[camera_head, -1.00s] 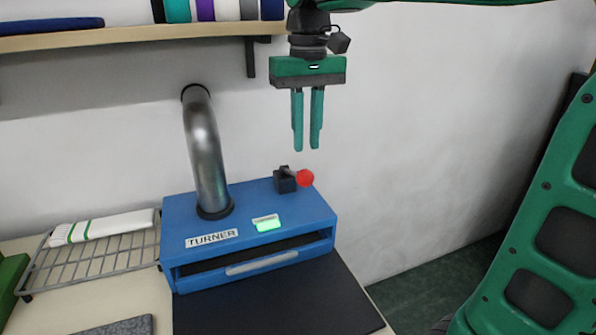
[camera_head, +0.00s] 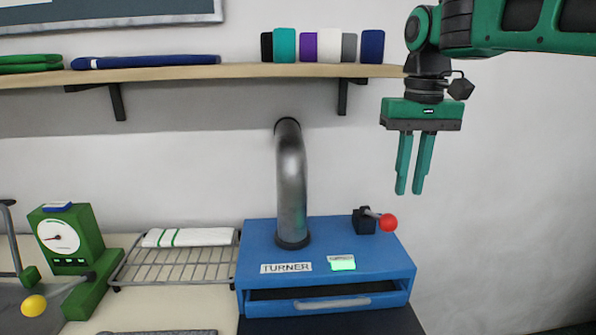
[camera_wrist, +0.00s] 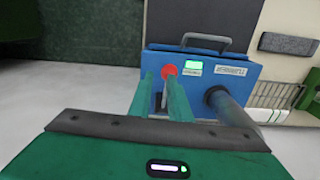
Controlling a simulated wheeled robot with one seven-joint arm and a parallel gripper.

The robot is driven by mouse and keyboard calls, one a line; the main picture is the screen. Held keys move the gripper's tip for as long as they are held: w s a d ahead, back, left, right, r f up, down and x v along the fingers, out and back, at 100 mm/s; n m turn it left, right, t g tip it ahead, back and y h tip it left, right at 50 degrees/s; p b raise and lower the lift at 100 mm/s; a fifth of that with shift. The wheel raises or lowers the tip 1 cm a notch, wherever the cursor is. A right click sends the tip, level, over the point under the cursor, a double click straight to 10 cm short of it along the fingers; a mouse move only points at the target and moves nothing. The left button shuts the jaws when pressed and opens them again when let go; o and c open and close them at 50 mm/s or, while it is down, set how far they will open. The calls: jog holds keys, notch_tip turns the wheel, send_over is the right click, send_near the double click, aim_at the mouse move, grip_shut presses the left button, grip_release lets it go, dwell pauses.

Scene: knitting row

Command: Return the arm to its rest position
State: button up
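My gripper (camera_head: 409,191) hangs from my arm at the upper right of the head view, fingers pointing down. Its two teal fingers stand a little apart with nothing between them. It appears above and slightly right of the red lever knob (camera_head: 388,222) on the blue TURNER machine (camera_head: 340,236), apart from it. In the wrist view the fingers (camera_wrist: 160,80) reach toward the machine (camera_wrist: 238,64), and the red knob (camera_wrist: 170,70) shows between their tips. The machine has a curved metal tube (camera_head: 291,185), a green-lit display (camera_head: 342,263) and a drawer with a handle (camera_head: 332,303).
A wooden shelf (camera_head: 200,72) with coloured rolls (camera_head: 330,48) and folded cloth runs left of my arm. A wire rack (camera_head: 178,265) with a white cloth (camera_head: 188,237) and a green dial device (camera_head: 68,240) stand left of the machine. The wall right of my gripper is clear.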

jog(key=s+d+f+m, duration=0.3)
jog(key=s+d+f, duration=0.5)
jog(key=s+f, duration=0.2)
jog(key=s+d+f+m, duration=0.2)
jog(key=s+d+f, duration=0.5)
jog(key=s+f, duration=0.3)
jog(key=shift+s+d+f+m, duration=0.2)
jog(key=shift+s+d+m, duration=0.2)
jog(key=shift+s, duration=0.5)
jog(key=shift+w+f, duration=0.2)
jog(key=shift+w, duration=0.4)
